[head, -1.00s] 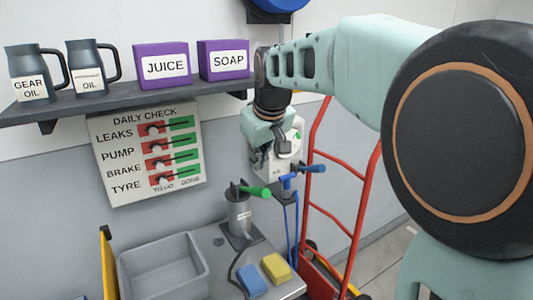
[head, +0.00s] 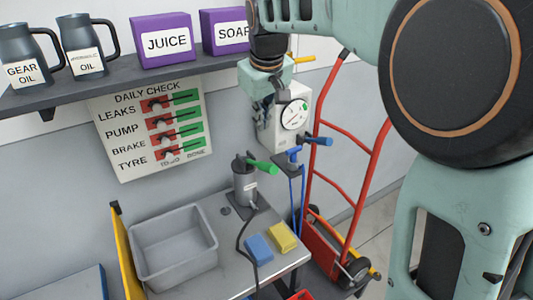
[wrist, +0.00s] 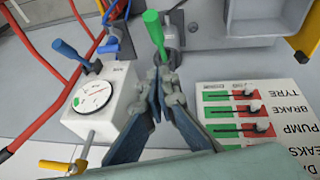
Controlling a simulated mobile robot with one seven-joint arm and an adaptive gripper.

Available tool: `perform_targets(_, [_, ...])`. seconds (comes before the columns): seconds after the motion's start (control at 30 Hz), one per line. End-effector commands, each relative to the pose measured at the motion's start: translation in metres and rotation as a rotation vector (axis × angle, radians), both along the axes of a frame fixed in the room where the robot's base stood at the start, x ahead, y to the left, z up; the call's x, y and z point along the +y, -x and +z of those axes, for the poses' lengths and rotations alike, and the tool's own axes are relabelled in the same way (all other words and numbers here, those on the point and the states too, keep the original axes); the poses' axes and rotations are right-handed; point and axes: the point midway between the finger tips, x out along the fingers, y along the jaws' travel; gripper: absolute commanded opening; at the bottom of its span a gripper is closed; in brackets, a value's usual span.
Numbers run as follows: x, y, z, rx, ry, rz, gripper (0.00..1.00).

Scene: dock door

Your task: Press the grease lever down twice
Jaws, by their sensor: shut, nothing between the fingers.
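A grey canister (head: 245,185) with a hose stands on the bench. A green-handled lever (head: 262,167) sticks out from its top to the right, roughly level; I take this as the grease lever. In the wrist view the green handle (wrist: 154,30) shows just beyond my fingertips. My gripper (head: 263,118) is above the lever, beside the left side of the gauge box, apart from the handle in the head view. In the wrist view my gripper (wrist: 166,78) has its fingertips together with nothing held, and they hide part of the canister's top.
The gauge box (head: 290,118) has a blue lever (head: 318,140) and a yellow lever (head: 303,59). A blue tap (head: 293,155) sits below it. A grey bin (head: 175,245), yellow sponge (head: 282,236) and blue sponge (head: 258,248) are on the bench. A red hand truck (head: 350,135) stands right.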

Motion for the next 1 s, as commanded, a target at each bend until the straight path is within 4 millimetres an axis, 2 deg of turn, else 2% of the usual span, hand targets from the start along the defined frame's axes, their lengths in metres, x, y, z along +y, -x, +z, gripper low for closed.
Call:
perform_targets(0.5, [0.005, -0.033, -0.093, 0.005, 0.001, -0.001, 0.0])
perform_targets(0.73, [-0.006, -0.026, -0.116, 0.003, 0.001, 0.0, 0.0])
perform_targets(1.0, [-0.009, -0.025, -0.123, 0.001, 0.001, 0.0, 0.0])
